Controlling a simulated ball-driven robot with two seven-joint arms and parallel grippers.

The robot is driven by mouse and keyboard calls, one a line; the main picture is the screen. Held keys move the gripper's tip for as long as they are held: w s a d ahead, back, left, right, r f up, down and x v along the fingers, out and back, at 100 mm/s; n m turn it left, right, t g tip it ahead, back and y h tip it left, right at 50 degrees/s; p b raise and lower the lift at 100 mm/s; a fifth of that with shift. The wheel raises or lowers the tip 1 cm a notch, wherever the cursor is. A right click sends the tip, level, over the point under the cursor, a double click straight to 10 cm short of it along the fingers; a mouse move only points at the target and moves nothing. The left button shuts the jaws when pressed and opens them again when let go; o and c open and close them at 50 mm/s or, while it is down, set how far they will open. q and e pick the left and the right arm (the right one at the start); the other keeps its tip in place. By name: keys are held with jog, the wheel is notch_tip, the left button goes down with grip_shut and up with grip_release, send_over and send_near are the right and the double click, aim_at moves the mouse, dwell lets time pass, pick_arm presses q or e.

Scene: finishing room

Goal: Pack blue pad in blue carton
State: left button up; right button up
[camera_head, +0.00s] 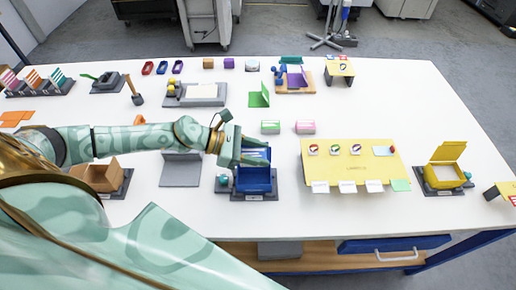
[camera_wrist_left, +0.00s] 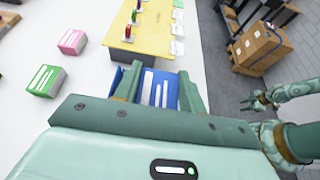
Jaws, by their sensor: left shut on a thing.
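My left gripper (camera_head: 254,156) is over the blue carton (camera_head: 254,183), coming in from the left. It is shut on the blue pad (camera_wrist_left: 157,90), which has white stripes and shows between the fingers in the left wrist view (camera_wrist_left: 155,92). In the head view the pad is mostly hidden by the fingers. The carton sits on a dark base near the table's front edge. Its inside is largely hidden, and I cannot tell whether the pad touches it. My right gripper (camera_wrist_left: 264,99) shows small at the right of the left wrist view, away from the table; its opening is unclear.
A green pad (camera_head: 270,127) and a pink pad (camera_head: 305,127) lie behind the carton. A yellow board (camera_head: 352,170) with several badges is to the right, then an open yellow carton (camera_head: 444,176). A grey angled stand (camera_head: 181,169) is left of the blue carton.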

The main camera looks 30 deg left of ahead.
pick_arm(q)
notch_tip(320, 180, down, 6)
jog(key=b, duration=0.4)
jog(key=shift+f+b, duration=0.15)
jog(key=shift+b, duration=0.15)
jog(key=shift+f+b, duration=0.3)
jog(key=shift+r, duration=0.1)
jog(key=shift+f+b, duration=0.55)
dwell(0.4)
jog(key=o, duration=1.1)
